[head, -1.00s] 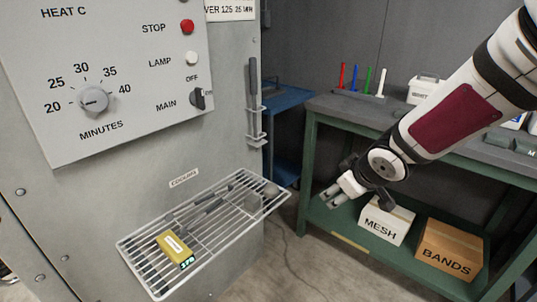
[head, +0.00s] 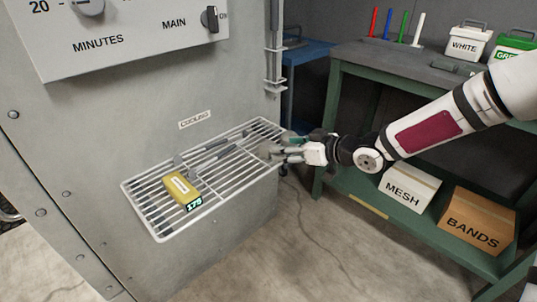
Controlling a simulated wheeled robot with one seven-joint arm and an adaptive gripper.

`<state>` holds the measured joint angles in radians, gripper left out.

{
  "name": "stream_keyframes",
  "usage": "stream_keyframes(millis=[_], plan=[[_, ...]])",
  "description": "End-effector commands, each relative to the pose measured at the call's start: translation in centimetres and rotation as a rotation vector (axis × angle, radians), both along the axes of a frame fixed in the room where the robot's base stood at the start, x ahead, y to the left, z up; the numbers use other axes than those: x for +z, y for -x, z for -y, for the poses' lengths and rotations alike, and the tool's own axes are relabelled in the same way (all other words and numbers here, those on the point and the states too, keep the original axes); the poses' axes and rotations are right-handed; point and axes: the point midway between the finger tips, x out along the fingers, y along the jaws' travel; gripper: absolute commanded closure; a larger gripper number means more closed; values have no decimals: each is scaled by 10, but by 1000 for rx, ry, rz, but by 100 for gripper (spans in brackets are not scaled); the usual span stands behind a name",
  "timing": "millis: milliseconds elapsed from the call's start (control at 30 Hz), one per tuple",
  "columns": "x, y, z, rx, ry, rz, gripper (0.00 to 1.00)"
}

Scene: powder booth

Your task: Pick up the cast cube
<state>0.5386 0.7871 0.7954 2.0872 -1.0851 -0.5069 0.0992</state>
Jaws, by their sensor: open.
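The wire cooling rack (head: 160,237) sticks out from the grey oven wall under a COOLING label. A small grey lump (head: 265,149) at the rack's right end may be the cast cube; it is too small and too covered to make out its shape. My gripper (head: 276,151) is open at the right end of the rack, its fingers pointing left, close to the grey lump. I cannot tell whether the fingers touch it. The gripper hides part of that end of the rack.
A yellow thermometer (head: 180,187) reading 175 lies on the rack, with a dark rod-like probe (head: 213,147) behind it. To the right stands a green bench (head: 333,120) with MESH (head: 408,190) and BANDS (head: 476,222) boxes on its lower shelf. The floor before the rack is clear.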

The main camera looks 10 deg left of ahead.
Motion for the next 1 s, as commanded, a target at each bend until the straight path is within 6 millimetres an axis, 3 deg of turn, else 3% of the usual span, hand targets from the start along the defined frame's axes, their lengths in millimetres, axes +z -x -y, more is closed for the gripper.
stream_keyframes(millis=[633,967,1000], plan=[[-27,-34,-55,0,1,0,42],[-28,-37,-60,-1,3,0,42],[-28,-37,-60,-1,3,0,48]])
